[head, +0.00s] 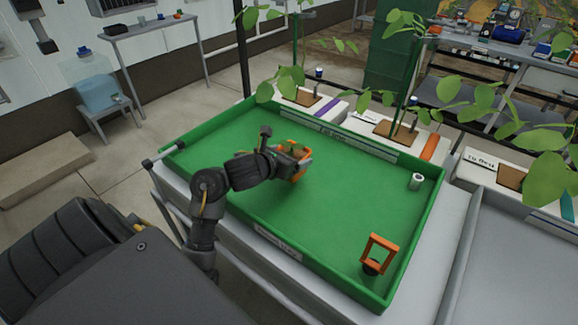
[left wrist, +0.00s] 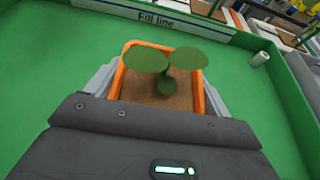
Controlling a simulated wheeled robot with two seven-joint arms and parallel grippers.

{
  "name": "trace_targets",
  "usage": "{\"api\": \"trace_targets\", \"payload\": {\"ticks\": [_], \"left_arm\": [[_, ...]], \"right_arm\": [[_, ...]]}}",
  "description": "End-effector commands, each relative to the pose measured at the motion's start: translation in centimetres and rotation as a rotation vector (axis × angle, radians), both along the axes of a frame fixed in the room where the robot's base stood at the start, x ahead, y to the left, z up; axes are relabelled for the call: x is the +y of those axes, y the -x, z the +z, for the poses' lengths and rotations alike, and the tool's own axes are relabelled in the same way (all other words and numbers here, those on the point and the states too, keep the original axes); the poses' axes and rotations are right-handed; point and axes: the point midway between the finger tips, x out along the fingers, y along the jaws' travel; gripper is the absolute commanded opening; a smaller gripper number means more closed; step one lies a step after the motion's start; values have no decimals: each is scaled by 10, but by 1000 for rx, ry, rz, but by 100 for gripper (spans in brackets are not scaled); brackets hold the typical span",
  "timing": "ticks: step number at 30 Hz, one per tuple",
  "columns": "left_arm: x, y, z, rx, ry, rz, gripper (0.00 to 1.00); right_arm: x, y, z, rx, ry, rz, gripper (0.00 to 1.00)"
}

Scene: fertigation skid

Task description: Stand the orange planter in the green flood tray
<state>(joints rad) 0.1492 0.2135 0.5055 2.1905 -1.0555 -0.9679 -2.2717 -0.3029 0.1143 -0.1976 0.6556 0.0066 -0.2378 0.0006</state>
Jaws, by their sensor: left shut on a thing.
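The green flood tray (head: 340,212) lies across the middle of the head view, with a raised rim and a "Fill line" label on its far wall. The orange planter (head: 303,150) is over the far left part of the tray. In the left wrist view the planter (left wrist: 199,95) is square, with brown soil and a small green seedling, and looks upright. My left gripper (head: 292,156) is shut on it, with a grey finger on each side (left wrist: 160,90). The planter's underside is hidden, so I cannot tell whether it touches the tray floor. My right gripper is not in view.
An orange frame on a dark base (head: 380,252) stands in the tray's near right corner. Leafy plants in white boxes (head: 385,133) line the far side, with leaves overhanging. The tray's middle is clear.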

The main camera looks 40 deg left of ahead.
Motion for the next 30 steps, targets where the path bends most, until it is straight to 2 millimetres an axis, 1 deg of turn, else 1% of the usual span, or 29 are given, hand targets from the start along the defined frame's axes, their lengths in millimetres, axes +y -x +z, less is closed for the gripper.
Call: {"api": "trace_targets", "payload": {"ticks": [2, 4, 9, 18, 23, 24, 27, 28, 30], "left_arm": [[7, -1, -12, 2, 7, 3, 53], [4, -1, -22, 2, 10, 1, 53], [5, -1, -36, 0, 6, 0, 53], [6, -1, -38, 0, 1, 0, 53], [5, -1, -42, 0, 1, -1, 53], [5, -1, -41, 1, 1, -1, 84], [5, -1, -41, 1, 2, 0, 97], [5, -1, -41, 1, 2, 0, 100], [5, -1, -41, 1, 2, 0, 100]], "right_arm": [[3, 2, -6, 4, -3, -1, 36], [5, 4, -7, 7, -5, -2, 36], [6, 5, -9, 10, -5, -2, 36], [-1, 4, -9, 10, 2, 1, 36], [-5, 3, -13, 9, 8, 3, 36], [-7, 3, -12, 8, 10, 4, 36], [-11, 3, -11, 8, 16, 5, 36], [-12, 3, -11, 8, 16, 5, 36], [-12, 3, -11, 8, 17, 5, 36]]}}
